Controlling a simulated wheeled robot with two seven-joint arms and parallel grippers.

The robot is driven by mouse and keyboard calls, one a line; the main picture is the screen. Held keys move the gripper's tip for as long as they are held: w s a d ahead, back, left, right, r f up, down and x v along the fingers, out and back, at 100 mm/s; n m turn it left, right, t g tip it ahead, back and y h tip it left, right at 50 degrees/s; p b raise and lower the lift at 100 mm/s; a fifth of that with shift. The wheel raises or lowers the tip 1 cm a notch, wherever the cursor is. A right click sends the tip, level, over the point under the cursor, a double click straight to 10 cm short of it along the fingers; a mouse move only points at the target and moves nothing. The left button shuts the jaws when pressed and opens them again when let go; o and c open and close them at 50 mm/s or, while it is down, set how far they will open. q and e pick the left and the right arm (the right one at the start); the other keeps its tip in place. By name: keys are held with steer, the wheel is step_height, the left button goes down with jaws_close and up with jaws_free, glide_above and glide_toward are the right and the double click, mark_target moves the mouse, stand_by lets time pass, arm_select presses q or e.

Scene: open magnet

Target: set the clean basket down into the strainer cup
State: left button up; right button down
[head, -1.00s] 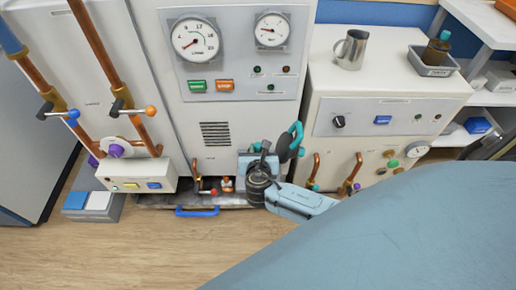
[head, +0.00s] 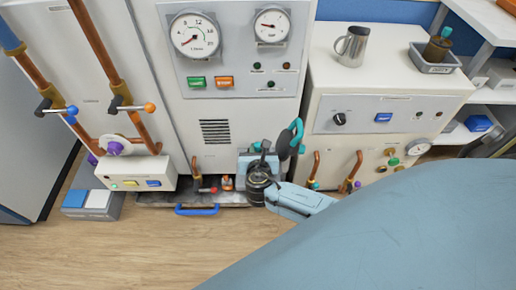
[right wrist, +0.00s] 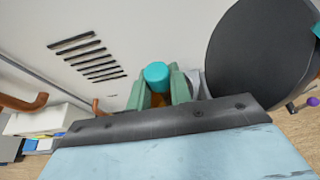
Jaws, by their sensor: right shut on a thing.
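My right gripper (head: 267,187) is at the lower front of the middle machine, beside the dark round strainer cup (head: 257,192). In the right wrist view its green fingers (right wrist: 160,88) are shut on a teal-topped handle (right wrist: 157,74), which I take to be the basket's. The basket's body is hidden there, and I cannot tell how deep it sits in the cup. The open black lid (right wrist: 262,52) stands to the right of the fingers; in the head view the lid (head: 283,146) is tilted up with its teal handle. My left gripper is out of view.
A dark tray with a blue handle (head: 197,210) lies below the strainer. Copper pipes with levers (head: 352,175) stand to the right, and a button box (head: 140,174) is to the left. The wooden floor (head: 130,250) in front is clear.

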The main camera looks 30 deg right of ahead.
steer(key=shift+f+b, duration=0.7)
steer(key=shift+f, duration=0.4)
steer(key=shift+f, duration=0.25)
stand_by(0.3)
steer(key=c, duration=1.2)
jaws_free()
steer(key=p+v, duration=0.5)
steer(key=v, duration=0.8)
steer(key=shift+s+a+r, duration=0.1)
steer(key=shift+r, duration=0.05)
